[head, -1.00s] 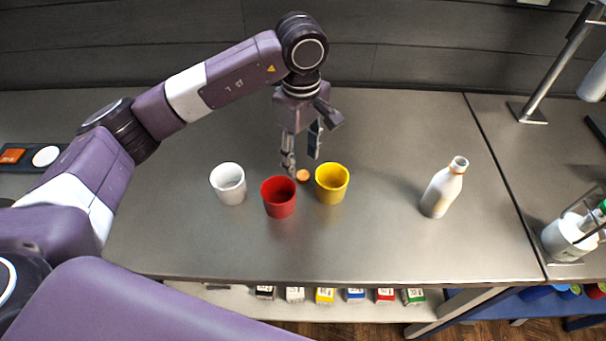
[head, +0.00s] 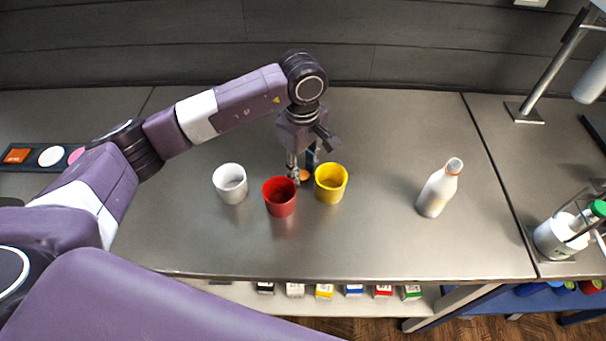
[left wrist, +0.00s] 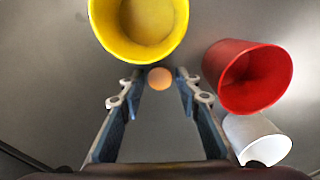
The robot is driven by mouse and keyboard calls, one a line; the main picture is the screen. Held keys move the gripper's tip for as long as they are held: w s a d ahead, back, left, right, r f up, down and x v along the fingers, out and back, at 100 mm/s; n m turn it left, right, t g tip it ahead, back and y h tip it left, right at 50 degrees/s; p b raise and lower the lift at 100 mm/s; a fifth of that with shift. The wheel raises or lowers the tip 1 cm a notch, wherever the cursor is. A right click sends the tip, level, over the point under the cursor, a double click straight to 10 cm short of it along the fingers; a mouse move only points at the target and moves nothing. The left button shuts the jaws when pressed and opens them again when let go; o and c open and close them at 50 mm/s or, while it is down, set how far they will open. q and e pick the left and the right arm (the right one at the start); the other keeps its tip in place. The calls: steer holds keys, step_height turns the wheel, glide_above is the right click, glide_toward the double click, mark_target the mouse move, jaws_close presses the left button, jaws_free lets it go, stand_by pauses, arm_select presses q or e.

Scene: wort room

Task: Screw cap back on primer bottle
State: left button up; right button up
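The orange cap (head: 304,175) lies on the grey bench behind the red and yellow cups. In the left wrist view the cap (left wrist: 160,78) sits between the tips of my left gripper (left wrist: 158,84), with a gap on each side. My left gripper (head: 304,174) is open and low over the bench, its fingers on either side of the cap. The white primer bottle (head: 437,190) stands upright and uncapped on the right of the bench, with an orange ring at its neck. My right gripper is not in view.
A white cup (head: 231,184), a red cup (head: 280,197) and a yellow cup (head: 331,183) stand close around the cap. The bench (head: 370,240) is clear between the yellow cup and the bottle. A bottle in a wire holder (head: 560,237) stands at the far right.

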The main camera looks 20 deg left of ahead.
arm_select(q)
steer(key=c, duration=0.4)
steer(key=shift+o, duration=0.2)
steer(key=shift+r, duration=0.15)
steer(key=shift+r, duration=0.5)
step_height(320, 180, up, 11)
steer(key=b, duration=0.3)
step_height(320, 180, up, 8)
glide_above(303, 174)
steer(key=shift+s+f, duration=0.1)
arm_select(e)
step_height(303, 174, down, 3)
arm_select(q)
steer(key=shift+a, duration=0.1)
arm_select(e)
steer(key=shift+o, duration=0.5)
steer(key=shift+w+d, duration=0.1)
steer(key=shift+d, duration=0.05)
